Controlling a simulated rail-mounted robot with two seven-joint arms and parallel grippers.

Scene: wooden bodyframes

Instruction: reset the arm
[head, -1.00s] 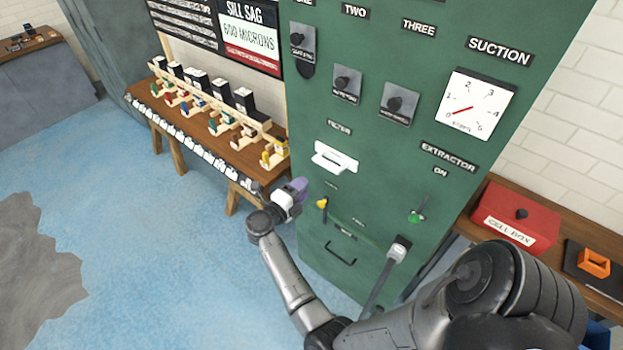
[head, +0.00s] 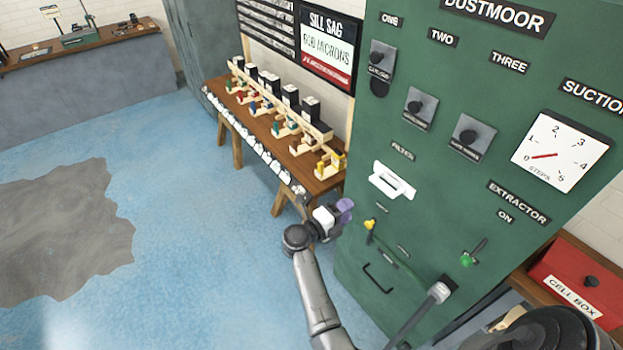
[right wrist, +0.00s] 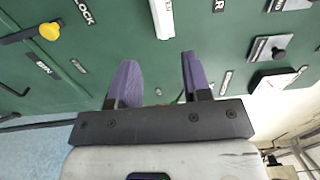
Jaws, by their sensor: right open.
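My right arm reaches in from the lower right of the head view. Its gripper (head: 343,210) hangs in front of the lower left part of the green cabinet (head: 350,262). In the right wrist view the two purple fingers (right wrist: 156,82) stand apart with nothing between them. The white filter handle (right wrist: 163,18) lies beyond the fingertips, and a gap seems to show. It also shows in the head view (head: 392,181), above and right of the gripper. My left gripper is not in view.
A bench (head: 232,122) with small wooden frames stands left of the cabinet. A yellow knob (head: 369,224), a green lever (head: 467,260) and a grey-ended lever (head: 440,292) stick out of the cabinet. A red cell box (head: 570,280) is at right. The blue floor at left is open.

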